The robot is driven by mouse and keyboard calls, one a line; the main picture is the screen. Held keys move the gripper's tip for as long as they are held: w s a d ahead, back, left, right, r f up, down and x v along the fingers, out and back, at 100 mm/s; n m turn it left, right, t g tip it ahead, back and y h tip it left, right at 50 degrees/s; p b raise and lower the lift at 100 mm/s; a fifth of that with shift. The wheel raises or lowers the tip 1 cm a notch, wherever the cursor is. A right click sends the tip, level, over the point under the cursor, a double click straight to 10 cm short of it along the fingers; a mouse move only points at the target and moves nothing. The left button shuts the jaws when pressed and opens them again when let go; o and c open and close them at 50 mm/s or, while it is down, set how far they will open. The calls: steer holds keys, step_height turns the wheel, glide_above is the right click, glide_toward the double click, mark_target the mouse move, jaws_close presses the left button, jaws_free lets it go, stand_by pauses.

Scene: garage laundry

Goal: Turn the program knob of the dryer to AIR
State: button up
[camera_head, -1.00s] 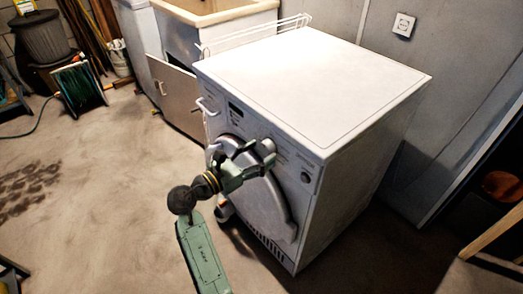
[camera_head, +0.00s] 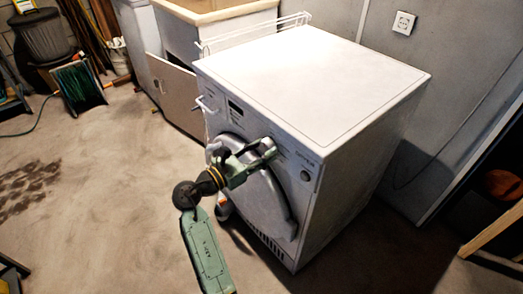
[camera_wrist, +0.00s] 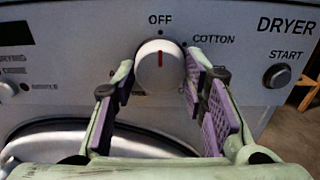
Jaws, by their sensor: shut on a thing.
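The white dryer (camera_head: 310,75) stands in the middle of the head view, its front turned toward the lower left. In the wrist view its round white program knob (camera_wrist: 152,74) has a red mark pointing straight up at the word OFF. COTTON is printed just right of OFF; I cannot see AIR. My gripper (camera_wrist: 160,72) has its purple-padded fingers on both sides of the knob, shut on it. In the head view my gripper (camera_head: 268,150) is at the dryer's front panel and hides the knob.
The START button (camera_wrist: 277,76) is right of the knob. A dark display (camera_wrist: 15,33) is at the left. The curved door rim (camera_wrist: 90,132) bulges out below my fingers. A white wire rack (camera_head: 255,32) stands behind the dryer. Open floor lies at the left.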

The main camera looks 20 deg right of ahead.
steer(key=shift+c, duration=1.2)
steer(key=shift+m, duration=0.3)
